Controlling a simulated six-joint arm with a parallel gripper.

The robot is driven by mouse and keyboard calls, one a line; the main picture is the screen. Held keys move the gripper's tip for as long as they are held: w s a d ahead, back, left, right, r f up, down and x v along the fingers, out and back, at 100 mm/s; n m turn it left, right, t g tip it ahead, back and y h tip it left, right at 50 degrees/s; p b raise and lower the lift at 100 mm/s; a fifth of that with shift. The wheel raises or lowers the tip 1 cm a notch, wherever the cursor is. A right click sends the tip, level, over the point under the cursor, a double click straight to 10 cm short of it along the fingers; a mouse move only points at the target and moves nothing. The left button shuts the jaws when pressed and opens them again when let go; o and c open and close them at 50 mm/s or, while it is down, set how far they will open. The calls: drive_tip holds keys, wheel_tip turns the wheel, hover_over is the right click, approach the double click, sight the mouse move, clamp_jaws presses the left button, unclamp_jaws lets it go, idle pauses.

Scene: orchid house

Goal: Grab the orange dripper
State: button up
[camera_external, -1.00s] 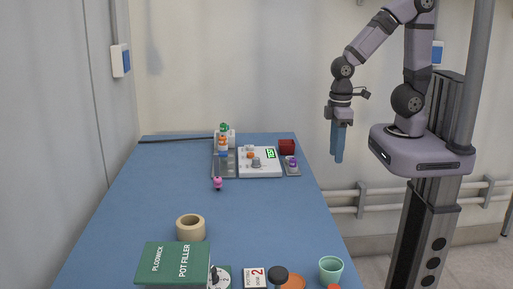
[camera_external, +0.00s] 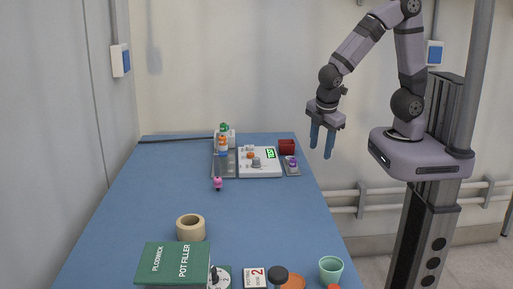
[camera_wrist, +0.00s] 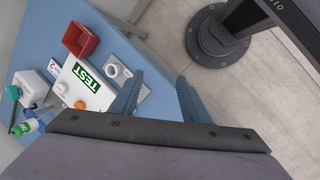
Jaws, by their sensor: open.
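A small orange piece (camera_external: 250,155) on the white panel at the far end of the blue table looks like the orange dripper. In the wrist view a small round orange top (camera_wrist: 80,104) shows on the panel beside the TEST display; its full shape is too small to tell. My gripper (camera_external: 321,150) is open and empty, with its blue fingers pointing down, in the air right of the table's far right edge. In the wrist view its fingers (camera_wrist: 160,76) stand apart, right of the panel, with nothing between them.
The white panel (camera_external: 262,172) has a green display. A red box (camera_external: 286,147), a small grey tray with a purple piece (camera_external: 293,161) and an orange-labelled bottle (camera_external: 222,146) stand near it. A pink piece (camera_external: 217,183), tape roll (camera_external: 190,228) and green box (camera_external: 174,264) are nearer.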

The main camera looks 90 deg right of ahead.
drive_tip(key=w+d+n+t+h, duration=0.1)
drive_tip(key=w+n, duration=0.2)
drive_tip(key=w, duration=0.1)
drive_tip(key=w+d+n+t+h+b, duration=0.1)
drive_tip(key=w+d+n+h, duration=0.1)
drive_tip(key=w+n, duration=0.2)
drive_tip(key=w+d+r+n+t+h, duration=0.1)
drive_tip(key=w+n+h, duration=0.1)
drive_tip(key=w+n, duration=0.1)
drive_tip(key=shift+w+d+n+b, duration=0.2)
drive_tip(key=shift+w+n+b, duration=0.15)
drive_tip(key=shift+w, duration=0.45)
drive_tip(key=w+a+r+n+t+h, duration=0.1)
drive_tip(key=w+n+t, duration=0.2)
drive_tip(key=w+n, duration=0.3)
drive_tip(key=n+t+b, duration=0.1)
drive_tip(key=n+t, duration=0.3)
approach(224, 137)
drive_tip(key=x, duration=0.4)
drive_tip(key=shift+p+x, duration=1)
drive_tip(key=shift+x, duration=2.6)
drive_tip(key=shift+r, duration=0.1)
clamp_jaws()
